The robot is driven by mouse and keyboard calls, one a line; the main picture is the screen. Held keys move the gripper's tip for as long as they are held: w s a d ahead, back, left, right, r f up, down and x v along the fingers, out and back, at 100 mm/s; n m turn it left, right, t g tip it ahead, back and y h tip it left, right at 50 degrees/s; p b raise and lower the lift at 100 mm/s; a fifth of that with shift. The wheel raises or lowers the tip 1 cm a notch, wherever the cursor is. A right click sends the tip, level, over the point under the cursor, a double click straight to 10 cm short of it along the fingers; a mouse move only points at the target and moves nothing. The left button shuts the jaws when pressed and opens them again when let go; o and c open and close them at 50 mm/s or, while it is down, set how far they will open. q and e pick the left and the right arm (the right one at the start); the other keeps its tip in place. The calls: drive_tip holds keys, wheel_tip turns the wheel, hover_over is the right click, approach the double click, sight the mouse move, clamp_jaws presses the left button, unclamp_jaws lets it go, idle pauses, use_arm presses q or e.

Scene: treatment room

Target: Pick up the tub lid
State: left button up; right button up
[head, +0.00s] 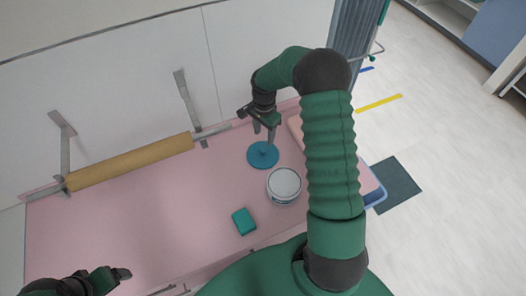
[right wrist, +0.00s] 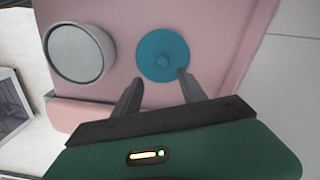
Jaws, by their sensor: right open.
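The tub lid (head: 263,155) is a round blue disc with a small knob in its middle, lying flat on the pink counter. It also shows in the right wrist view (right wrist: 160,52). My right gripper (head: 264,135) is open and empty, with its fingers over the far edge of the lid in the head view. In the right wrist view its two fingertips (right wrist: 158,78) are apart at the lid's near side. I cannot tell whether they touch it. The white tub (head: 284,184) stands beside the lid. My left gripper (head: 118,273) is at the lower left, away from the lid; its jaws are unclear.
A teal block (head: 244,221) lies on the pink counter (head: 150,215) in front of the tub. A tan roll (head: 130,161) on a rail runs along the wall side. A pink pad (head: 296,128) lies right of the lid. The counter's left part is clear.

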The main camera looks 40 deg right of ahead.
hover_over(263, 150)
wheel_tip(263, 150, down, 5)
drive_tip(key=shift+s+r+p, duration=0.1)
drive_tip(key=shift+r+p, duration=0.05)
drive_tip(key=shift+p, duration=0.2)
drive_tip(key=shift+f, duration=0.35)
wheel_tip(263, 150, down, 4)
drive_tip(key=shift+d+f+p, duration=0.1)
drive_tip(key=shift+d+p, duration=0.05)
drive_tip(key=shift+p, duration=1.05)
drive_tip(key=shift+w+f, duration=0.25)
drive_tip(key=shift+f, duration=0.05)
drive_tip(key=c, duration=0.5)
clamp_jaws()
